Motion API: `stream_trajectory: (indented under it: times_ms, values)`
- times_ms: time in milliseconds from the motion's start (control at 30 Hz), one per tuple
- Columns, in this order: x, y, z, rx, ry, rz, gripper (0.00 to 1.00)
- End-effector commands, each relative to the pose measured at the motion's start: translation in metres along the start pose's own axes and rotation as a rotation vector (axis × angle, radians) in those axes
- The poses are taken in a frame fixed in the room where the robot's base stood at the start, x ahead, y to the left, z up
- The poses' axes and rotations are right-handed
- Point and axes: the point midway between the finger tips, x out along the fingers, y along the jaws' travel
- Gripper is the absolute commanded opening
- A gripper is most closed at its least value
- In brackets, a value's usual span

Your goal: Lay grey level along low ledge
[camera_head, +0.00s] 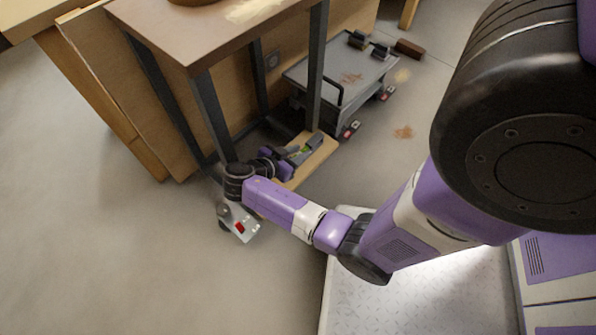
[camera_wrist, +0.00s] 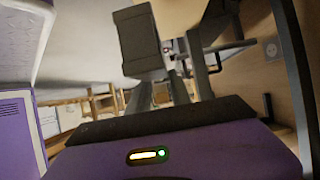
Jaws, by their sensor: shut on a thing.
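The grey level (camera_head: 308,150), with a small green patch on it, is at the low wooden ledge (camera_head: 318,163) under the bench in the head view. My gripper (camera_head: 288,158) is shut on the level and reaches in from the left, low beside the bench leg. The level lies roughly along the ledge's length; whether it touches the ledge I cannot tell. In the wrist view a dark grey block (camera_wrist: 141,42), probably the level's end, stands out ahead of my gripper. My gripper hides part of the level and ledge.
The bench (camera_head: 190,45) has dark metal legs (camera_head: 207,115) close to my arm. A grey cart (camera_head: 345,75) with several items stands behind the ledge, and a brown block (camera_head: 409,48) lies on the floor beyond. The floor at left is clear.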

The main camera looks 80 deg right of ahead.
Motion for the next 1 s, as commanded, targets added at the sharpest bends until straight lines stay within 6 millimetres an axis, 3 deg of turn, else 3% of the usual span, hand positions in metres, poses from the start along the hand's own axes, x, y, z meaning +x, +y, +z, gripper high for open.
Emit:
stream_trajectory:
  times_ms: [33, 133, 467, 667, 1000]
  values:
    - [0.008, 0.000, 0.015, -0.003, 0.001, 0.000, 0.00]
    - [0.016, -0.001, 0.030, -0.001, 0.001, 0.000, 0.00]
    - [0.028, 0.000, 0.051, 0.000, 0.001, 0.000, 0.00]
    - [0.043, -0.001, 0.077, 0.000, 0.001, 0.000, 0.00]
    - [0.044, 0.000, 0.081, 0.001, 0.001, -0.001, 0.00]
